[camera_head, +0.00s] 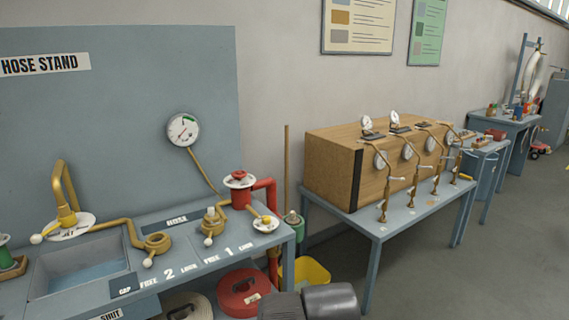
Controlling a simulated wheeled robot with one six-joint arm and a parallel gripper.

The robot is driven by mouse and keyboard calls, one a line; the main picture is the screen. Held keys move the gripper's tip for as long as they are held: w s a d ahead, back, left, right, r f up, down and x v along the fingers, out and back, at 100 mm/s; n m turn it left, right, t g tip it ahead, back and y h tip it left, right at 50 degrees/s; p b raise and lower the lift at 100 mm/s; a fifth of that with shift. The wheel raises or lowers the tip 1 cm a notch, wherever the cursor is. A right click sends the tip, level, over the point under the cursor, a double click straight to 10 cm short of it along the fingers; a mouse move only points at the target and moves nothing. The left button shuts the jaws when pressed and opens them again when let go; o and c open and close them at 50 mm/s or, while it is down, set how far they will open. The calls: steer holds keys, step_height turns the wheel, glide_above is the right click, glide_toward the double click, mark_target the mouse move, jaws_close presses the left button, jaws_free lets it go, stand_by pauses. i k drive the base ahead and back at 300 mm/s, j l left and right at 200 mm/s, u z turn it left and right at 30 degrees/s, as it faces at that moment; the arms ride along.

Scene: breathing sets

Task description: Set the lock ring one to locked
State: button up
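Lock ring one (213,218) is a brass ring fitting on the blue-grey hose stand bench, behind the label "FREE 1 LOCK" (228,250). Its short lever ends in a pale knob (208,241), which points toward the front and lies nearer the word FREE than LOCK. A similar brass ring (157,242) sits to its left behind the label "FREE 2 LOCK", joined to a brass pipe. Dark grey rounded parts of my arm show at the bottom centre. My gripper is not in view.
A red valve (239,190) with a red pipe stands right behind ring one, beside a brass lever on a white disc (266,223). A sink (88,275) lies left. A wooden cabinet (333,166) with gauges stands on another table. Floor at right is clear.

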mark_target(211, 232)
steer(key=i+u, duration=0.1)
steer(key=i, duration=1.1)
